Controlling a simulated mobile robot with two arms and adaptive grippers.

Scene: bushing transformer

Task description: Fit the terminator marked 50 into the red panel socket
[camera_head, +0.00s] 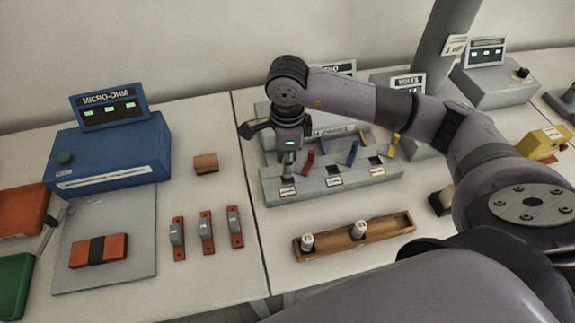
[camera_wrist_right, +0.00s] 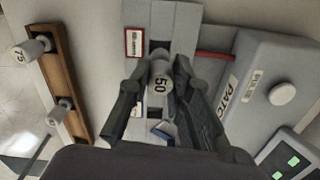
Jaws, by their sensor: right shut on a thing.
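My right gripper (camera_head: 288,168) is shut on the terminator marked 50 (camera_wrist_right: 160,84), a pale cylinder with its number facing the right wrist camera. The gripper's fingers (camera_wrist_right: 160,100) close on it from both sides. It is over the red-labelled end of the grey panel block (camera_head: 310,193). The red-framed label (camera_wrist_right: 138,42) and a dark socket opening (camera_wrist_right: 158,46) beside it show just beyond the terminator. The terminator's lower end is hidden, so I cannot tell whether it touches the socket. My left gripper is not in view.
A wooden rack (camera_head: 385,228) in front of the panel holds two white terminators, one marked 75 (camera_wrist_right: 33,48). Red (camera_head: 308,162), blue (camera_head: 352,153) and yellow (camera_head: 394,146) levers stand behind the sockets. A blue micro-ohm meter (camera_head: 110,155) stands left.

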